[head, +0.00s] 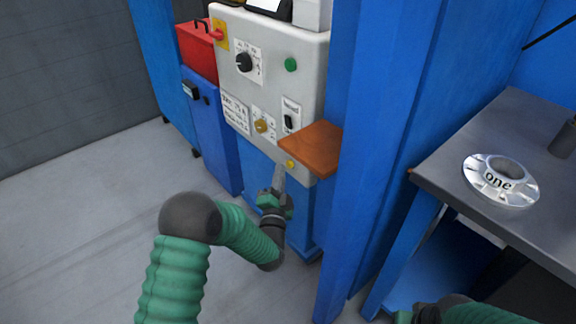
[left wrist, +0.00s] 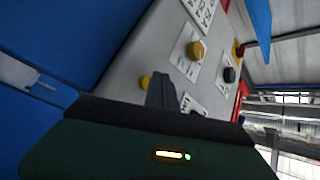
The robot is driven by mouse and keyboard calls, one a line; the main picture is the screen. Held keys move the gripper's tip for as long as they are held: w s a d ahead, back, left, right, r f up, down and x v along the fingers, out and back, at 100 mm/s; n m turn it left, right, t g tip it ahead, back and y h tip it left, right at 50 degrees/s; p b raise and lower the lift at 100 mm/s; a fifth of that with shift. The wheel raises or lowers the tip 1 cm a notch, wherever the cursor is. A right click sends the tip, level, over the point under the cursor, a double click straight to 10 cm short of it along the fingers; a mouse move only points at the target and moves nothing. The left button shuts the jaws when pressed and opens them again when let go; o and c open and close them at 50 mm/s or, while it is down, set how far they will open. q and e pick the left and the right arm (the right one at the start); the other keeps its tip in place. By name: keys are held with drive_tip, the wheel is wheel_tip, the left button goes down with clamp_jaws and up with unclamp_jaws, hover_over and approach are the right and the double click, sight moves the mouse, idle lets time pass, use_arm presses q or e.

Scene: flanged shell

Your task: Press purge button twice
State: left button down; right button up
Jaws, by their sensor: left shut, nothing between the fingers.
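A grey control panel (head: 270,92) stands on a blue machine. A small yellow button (head: 291,164) is low on it; it also shows in the left wrist view (left wrist: 146,82). A larger yellow knob or button (head: 262,126) sits higher, on a labelled plate. I cannot read which one is marked purge. My left gripper (head: 279,177) is shut and empty, its fingertips close beside the small yellow button. Whether they touch it, I cannot tell. In the left wrist view the fingers (left wrist: 163,92) overlap the panel near that button. My right arm shows only at the bottom edge; its fingers are hidden.
A brown shelf (head: 310,147) juts out just above the small yellow button. A black dial (head: 245,62), a green button (head: 291,64) and a switch (head: 290,121) are higher up. A blue post (head: 375,150) stands right of the panel. A flanged shell (head: 482,184) lies on a grey table (head: 470,140).

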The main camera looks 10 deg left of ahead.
use_arm(q)
drive_tip(key=shift+w+d, duration=0.4)
drive_tip(key=shift+w, duration=0.15)
idle(0.7)
drive_tip(key=shift+r, duration=0.1)
drive_tip(key=shift+s+a, duration=0.5)
drive_tip(key=shift+s, duration=0.25)
drive_tip(key=shift+s+a, duration=0.1)
drive_tip(key=s+a, duration=0.1)
drive_tip(key=s, duration=0.1)
drive_tip(key=s+a+p, duration=0.1)
drive_tip(key=a, duration=0.1)
drive_tip(key=shift+s, duration=0.4)
drive_tip(key=shift+w+d, duration=0.1)
idle(0.5)
